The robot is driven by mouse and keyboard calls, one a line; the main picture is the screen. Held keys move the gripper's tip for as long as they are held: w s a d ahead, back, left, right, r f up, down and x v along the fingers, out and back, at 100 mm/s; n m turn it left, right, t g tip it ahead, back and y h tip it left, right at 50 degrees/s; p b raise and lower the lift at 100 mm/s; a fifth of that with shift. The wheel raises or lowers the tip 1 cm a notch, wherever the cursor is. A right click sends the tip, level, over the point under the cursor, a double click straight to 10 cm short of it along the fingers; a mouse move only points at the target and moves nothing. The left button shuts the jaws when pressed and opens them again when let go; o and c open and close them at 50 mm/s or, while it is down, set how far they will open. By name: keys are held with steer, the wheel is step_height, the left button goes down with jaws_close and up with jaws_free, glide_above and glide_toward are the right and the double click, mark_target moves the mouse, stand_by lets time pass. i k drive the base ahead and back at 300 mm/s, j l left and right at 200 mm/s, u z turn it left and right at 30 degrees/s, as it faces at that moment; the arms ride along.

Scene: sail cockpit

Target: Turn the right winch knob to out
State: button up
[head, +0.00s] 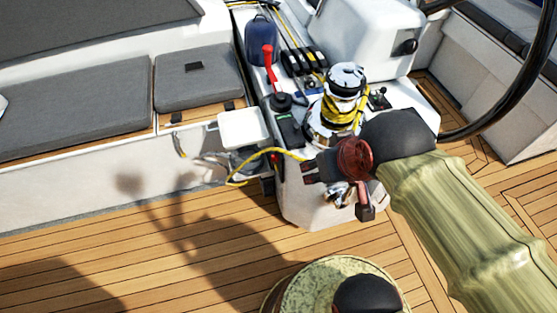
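A chrome winch (345,80) wrapped with yellow rope stands on the white console (300,205). A small dark control (379,97) sits on the console top just right of the winch. A round black knob-like fitting (281,102) sits left of the winch. I cannot tell which of these, if either, is the right winch knob, and no "out" marking is readable. My gripper (338,190) is in front of the console, below the winch, with its fingers spread apart and nothing seen held. My gripper and arm hide part of the console's front and right side.
A red-handled lever (268,60) and black rope clutches (303,61) stand behind the winch. A yellow rope (240,172) hangs at the left. A black steering wheel rim (515,95) is at right. Grey cushions (75,105) line the left. Teak deck (150,240) is open at lower left.

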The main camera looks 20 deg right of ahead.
mark_target(274, 158)
steer(key=i+j, duration=0.15)
steer(key=j, duration=0.2)
steer(key=i+j, duration=0.1)
steer(key=j, duration=0.25)
steer(key=i+j+z, duration=0.1)
steer(key=j, duration=0.2)
steer(key=z, duration=1.5)
steer(key=j, duration=0.1)
